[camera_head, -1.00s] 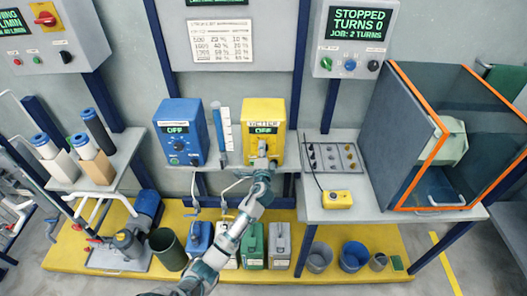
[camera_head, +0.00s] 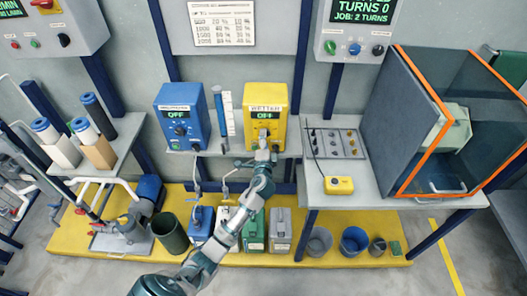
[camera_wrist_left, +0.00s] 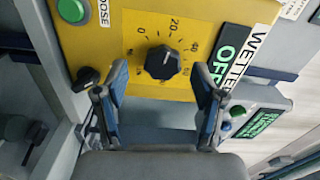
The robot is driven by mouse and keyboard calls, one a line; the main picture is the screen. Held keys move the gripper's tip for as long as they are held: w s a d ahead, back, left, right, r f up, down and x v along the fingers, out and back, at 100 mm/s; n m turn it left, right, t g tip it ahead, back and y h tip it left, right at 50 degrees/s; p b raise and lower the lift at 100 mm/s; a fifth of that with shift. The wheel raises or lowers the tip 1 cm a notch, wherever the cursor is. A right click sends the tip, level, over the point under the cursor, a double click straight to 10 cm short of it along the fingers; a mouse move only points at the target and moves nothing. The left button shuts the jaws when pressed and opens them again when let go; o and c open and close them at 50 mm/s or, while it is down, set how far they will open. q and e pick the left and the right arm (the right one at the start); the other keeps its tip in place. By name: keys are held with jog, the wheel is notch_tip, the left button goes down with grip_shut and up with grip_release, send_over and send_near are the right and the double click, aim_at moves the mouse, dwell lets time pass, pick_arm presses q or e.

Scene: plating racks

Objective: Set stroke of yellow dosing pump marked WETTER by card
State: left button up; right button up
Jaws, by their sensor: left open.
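The yellow dosing pump marked WETTER (camera_head: 281,98) stands on the wall shelf, its display reading OFF. In the left wrist view its yellow face (camera_wrist_left: 120,40) fills the upper part. A black stroke knob (camera_wrist_left: 163,62) sits there on a printed scale with 0, 20 and 40 legible. My left gripper (camera_head: 263,143) is in front of the pump's lower face. In the wrist view the left gripper (camera_wrist_left: 160,85) is open, its fingers apart below and to either side of the knob, with nothing between them. The card (camera_head: 222,24) hangs above, its rows too small to read surely.
A blue pump (camera_head: 180,105) reading OFF stands left of the yellow one, with a graduated tube (camera_head: 225,118) between. A small dark knob (camera_wrist_left: 85,78) and green DOSE button (camera_wrist_left: 73,10) are on the pump face. A yellow box (camera_head: 339,185) lies on the right table.

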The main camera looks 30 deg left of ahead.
pick_arm(q)
jog(key=v, duration=0.9)
jog(key=shift+a, duration=0.15)
